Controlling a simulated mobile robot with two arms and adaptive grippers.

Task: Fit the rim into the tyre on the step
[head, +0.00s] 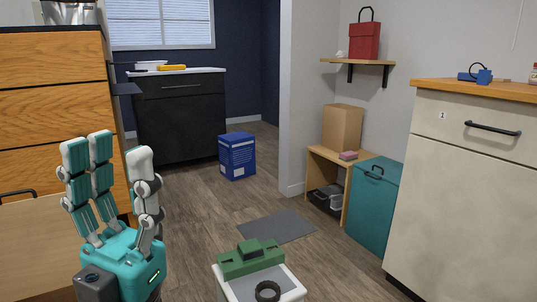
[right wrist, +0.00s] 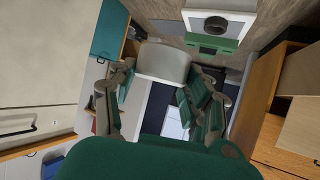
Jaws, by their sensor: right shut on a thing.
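The tyre (head: 267,291) is a small black ring lying flat on the pale step (head: 295,291), at the bottom edge of the head view. Both the tyre (right wrist: 216,25) and the step (right wrist: 245,20) show at the top of the right wrist view. My right gripper (right wrist: 162,70) is shut on a pale grey rounded piece (right wrist: 163,58), seemingly the rim. That piece is apart from the tyre in the picture, and its lower part is hidden between the fingers. My left gripper (head: 112,158) is open and empty, raised at the left of the head view.
A green block-like item (head: 250,259) sits on the step behind the tyre. A grey mat (head: 276,227) and a blue box (head: 238,156) are on the floor. A teal cabinet (head: 373,205) and a cream counter (head: 455,190) stand at the right, wooden drawers (head: 50,110) at the left.

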